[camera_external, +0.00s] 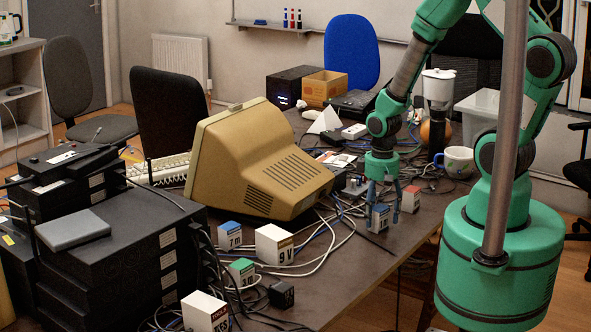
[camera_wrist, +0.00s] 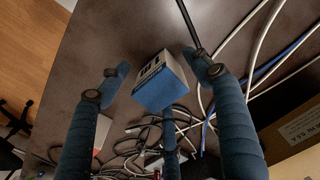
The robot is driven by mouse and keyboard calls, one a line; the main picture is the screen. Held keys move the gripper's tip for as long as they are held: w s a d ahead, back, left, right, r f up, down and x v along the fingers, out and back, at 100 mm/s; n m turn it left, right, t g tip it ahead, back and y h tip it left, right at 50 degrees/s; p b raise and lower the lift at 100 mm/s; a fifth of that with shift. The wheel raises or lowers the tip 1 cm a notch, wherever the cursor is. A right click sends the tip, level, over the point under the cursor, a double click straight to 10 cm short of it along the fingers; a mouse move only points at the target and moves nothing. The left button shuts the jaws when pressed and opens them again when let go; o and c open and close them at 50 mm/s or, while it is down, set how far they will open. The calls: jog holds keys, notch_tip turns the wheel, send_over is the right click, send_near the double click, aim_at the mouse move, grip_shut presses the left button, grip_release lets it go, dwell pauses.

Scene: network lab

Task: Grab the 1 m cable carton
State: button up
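A small white carton with a blue face (camera_external: 380,218) stands on the table right under my gripper (camera_external: 383,203). In the wrist view the blue-and-white carton (camera_wrist: 160,92) lies between my spread fingers, with dark marks on its white side. The marks are too small to read, so I cannot tell whether it says 1 m. My gripper (camera_wrist: 157,68) is open, with gaps to the carton on the left and right. A similar blue-topped carton (camera_external: 230,236) stands left, beside the beige monitor.
A red carton (camera_external: 411,199) stands just right of my gripper. Loose cables (camera_external: 340,238) run left of it. A beige monitor (camera_external: 262,165), a 9V box (camera_external: 274,245), a green-topped box (camera_external: 242,271) and a mug (camera_external: 457,161) share the table. The front table surface is partly clear.

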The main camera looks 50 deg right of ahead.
aim_at(379, 208)
jog(key=c, duration=1.4)
jog(key=shift+c, duration=0.2)
jog(key=shift+r+p, duration=0.4)
jog(key=shift+r, duration=0.45)
notch_tip(379, 208, up, 2)
jog(key=shift+r+p, duration=0.2)
jog(key=shift+p, duration=0.25)
jog(key=s+a+p, duration=0.2)
jog(key=s+p, duration=0.1)
jog(key=s, duration=1.3)
jog(key=shift+r, duration=0.45)
